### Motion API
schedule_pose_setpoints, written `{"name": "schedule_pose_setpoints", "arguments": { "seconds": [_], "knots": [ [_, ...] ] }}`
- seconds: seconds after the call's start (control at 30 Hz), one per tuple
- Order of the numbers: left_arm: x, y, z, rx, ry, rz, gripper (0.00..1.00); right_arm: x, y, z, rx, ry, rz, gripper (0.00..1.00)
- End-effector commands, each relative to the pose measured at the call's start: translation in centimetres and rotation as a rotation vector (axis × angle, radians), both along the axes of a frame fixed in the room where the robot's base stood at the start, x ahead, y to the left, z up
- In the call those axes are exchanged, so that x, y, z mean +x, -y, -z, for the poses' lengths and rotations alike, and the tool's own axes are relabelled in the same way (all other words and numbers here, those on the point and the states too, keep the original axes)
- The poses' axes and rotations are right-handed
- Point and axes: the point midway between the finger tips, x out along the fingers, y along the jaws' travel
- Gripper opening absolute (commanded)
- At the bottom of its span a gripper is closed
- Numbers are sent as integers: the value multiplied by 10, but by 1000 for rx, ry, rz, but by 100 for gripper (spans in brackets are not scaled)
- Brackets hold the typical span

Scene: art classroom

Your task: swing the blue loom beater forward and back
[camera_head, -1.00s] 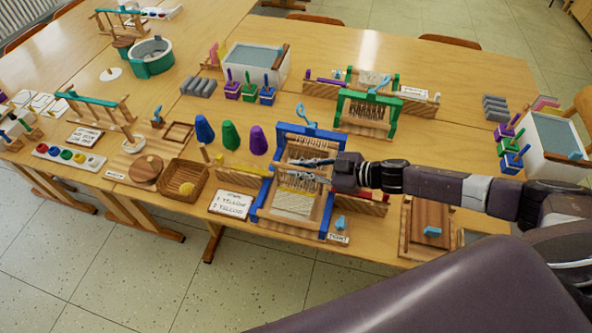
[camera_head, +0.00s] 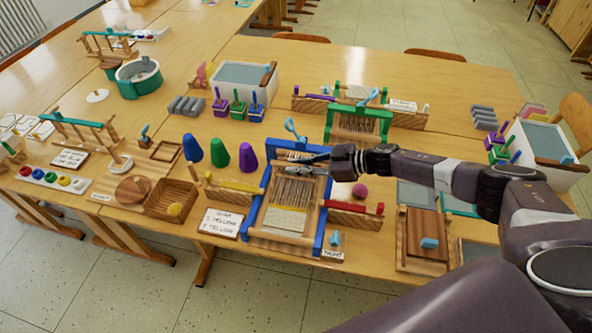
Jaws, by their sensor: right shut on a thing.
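The blue loom (camera_head: 262,197) stands on the near table in the middle of the view, with pale warp threads and a cream woven part at its near end. My right gripper (camera_head: 307,164) reaches in from the right over the loom's upper part. It is shut at the blue beater (camera_head: 282,155), across the far end of the threads. The fingers and wrist hide part of the beater, so the exact grip is hard to see. A light blue hook-shaped piece (camera_head: 292,128) stands up behind it. My left gripper is not in view.
The green loom (camera_head: 358,113) stands behind my right forearm. Blue, green and purple cones (camera_head: 220,153) are left of the blue loom. A written card (camera_head: 219,222) and a basket (camera_head: 171,199) lie further left.

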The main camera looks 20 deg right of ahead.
Motion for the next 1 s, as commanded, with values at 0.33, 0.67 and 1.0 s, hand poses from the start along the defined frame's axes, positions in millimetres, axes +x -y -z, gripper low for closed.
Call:
{"name": "schedule_pose_setpoints", "arguments": {
  "seconds": [0.33,0.67,1.0],
  "knots": [
    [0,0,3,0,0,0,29,4,3,2,-2,2,3,0],
    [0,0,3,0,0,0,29,4,3,2,-3,2,4,23],
    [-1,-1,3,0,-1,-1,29,2,2,2,-2,0,0,29]
  ]
}}
